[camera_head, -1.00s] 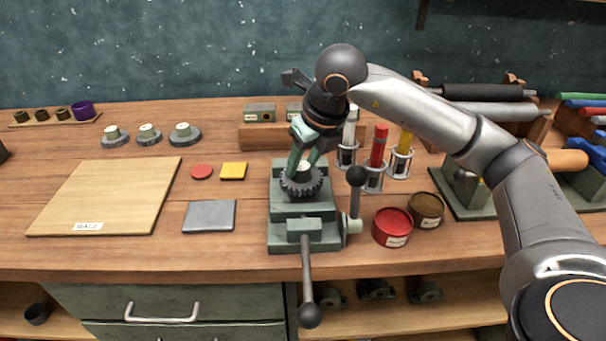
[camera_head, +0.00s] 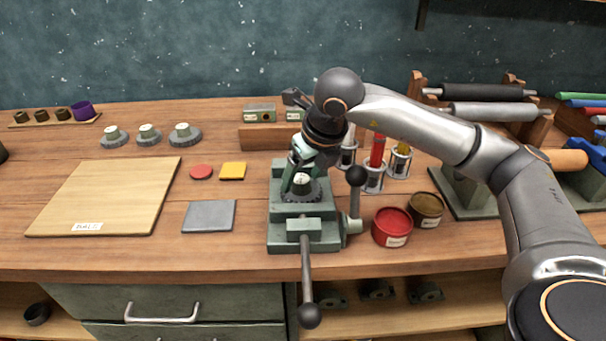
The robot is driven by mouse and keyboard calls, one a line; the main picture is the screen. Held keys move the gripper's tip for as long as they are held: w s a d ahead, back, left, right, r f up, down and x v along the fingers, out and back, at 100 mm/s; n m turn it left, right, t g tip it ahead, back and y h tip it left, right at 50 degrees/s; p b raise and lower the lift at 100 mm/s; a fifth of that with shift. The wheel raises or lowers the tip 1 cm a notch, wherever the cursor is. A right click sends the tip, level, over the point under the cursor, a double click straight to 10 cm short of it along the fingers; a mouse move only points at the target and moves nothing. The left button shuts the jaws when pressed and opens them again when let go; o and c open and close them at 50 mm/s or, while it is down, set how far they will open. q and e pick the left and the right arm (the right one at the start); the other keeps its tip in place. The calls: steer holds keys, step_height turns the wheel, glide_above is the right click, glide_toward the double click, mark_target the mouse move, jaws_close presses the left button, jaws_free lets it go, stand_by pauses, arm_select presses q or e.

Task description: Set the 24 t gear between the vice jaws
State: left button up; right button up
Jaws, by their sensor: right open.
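A dark toothed gear with a pale hub (camera_head: 302,184) sits at the green vice (camera_head: 305,236), in the area of its jaws. It looks roughly level. My right gripper (camera_head: 301,176) is open, with its fingers around the hub from above and partly hiding it. I cannot tell how deep the gear sits between the jaws. Its tooth count cannot be read. My left gripper is not in view.
Three similar gears with pale hubs (camera_head: 149,133) stand at the back left. The vice handle (camera_head: 307,275) sticks out in front. Red tin (camera_head: 392,227) and brown tin (camera_head: 426,209) stand right of the vice. A wooden board (camera_head: 108,190) lies left.

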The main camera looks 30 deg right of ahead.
steer(key=p+v, duration=0.1)
steer(key=v, duration=1.1)
steer(key=shift+r, duration=0.15)
